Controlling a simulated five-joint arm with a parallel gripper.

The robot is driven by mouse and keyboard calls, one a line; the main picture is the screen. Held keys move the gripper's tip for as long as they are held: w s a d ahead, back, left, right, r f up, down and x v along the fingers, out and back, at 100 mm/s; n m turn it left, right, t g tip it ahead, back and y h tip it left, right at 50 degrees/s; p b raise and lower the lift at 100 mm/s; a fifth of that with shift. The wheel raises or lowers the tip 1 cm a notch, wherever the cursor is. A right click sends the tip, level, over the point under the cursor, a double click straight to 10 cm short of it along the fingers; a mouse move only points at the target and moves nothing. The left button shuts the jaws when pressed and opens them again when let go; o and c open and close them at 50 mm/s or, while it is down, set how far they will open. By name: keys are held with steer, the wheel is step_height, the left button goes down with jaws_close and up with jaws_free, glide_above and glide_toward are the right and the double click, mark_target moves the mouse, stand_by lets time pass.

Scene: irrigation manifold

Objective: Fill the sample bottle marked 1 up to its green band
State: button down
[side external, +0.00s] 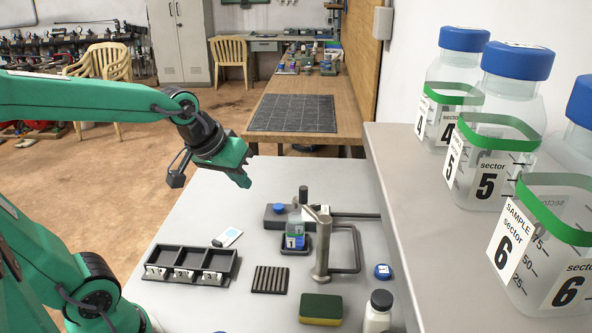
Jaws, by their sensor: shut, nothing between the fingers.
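The small clear sample bottle marked 1 (295,238) stands upright on a dark stand, with a blue label low on its front. It is beside the grey metal pipe (322,250), whose upper arm reaches towards the bottle's top. Its green band and any water level are too small to make out clearly. A dark grey block with a blue round part (280,208) sits just behind the bottle. My green gripper (246,181) is shut and empty, in the air up and left of the bottle, touching nothing.
A black three-bay rack (190,264), ribbed mat (270,280), sponge (321,309), blue cap (383,271) and white black-capped bottle (378,314) are on the bench. Bottles 4, 5 (490,150) and 6 stand on the right shelf.

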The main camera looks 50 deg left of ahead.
steer(key=w+a+f+n, duration=0.3)
steer(key=w+a+n, duration=0.2)
steer(key=w, duration=0.5)
steer(key=n+y, duration=0.2)
steer(key=n, duration=0.3)
glide_above(280, 204)
steer(key=s, duration=0.2)
step_height(280, 204, down, 6)
steer(key=shift+w+d+f+t, duration=0.2)
steer(key=shift+w+d+t, duration=0.05)
steer(key=shift+d+t, duration=0.15)
steer(key=shift+f, duration=0.1)
steer(key=shift+f, duration=4.3)
steer(key=shift+s+a+f, duration=0.1)
steer(key=shift+f, duration=0.9)
